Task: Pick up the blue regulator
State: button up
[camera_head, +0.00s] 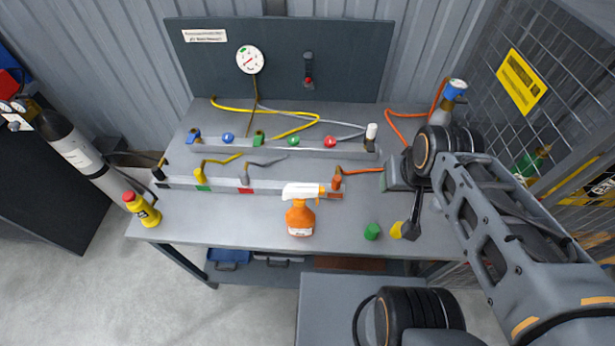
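A small blue fitting (193,137), which may be the blue regulator, sits at the left end of the rear rail on the workbench. A round blue knob (228,138) is just right of it on the same rail. A blue-topped white item (455,89) stands at the bench's back right, behind my wrist. I cannot tell for sure which is the regulator. My gripper (400,228) is over the right side of the bench, well right of the blue fitting. A dark finger with a yellow tip shows; its opening is not clear, and I see nothing held in it.
Hoses lie along the rails. A mesh fence (540,70) bounds the right.

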aim_at(455, 86)
jog(key=z, duration=0.05)
jog(key=k, duration=1)
jog(key=z, duration=1.75)
jog(key=i, duration=0.9)
jog(key=u, duration=1.8)
jog(key=i, duration=0.5)
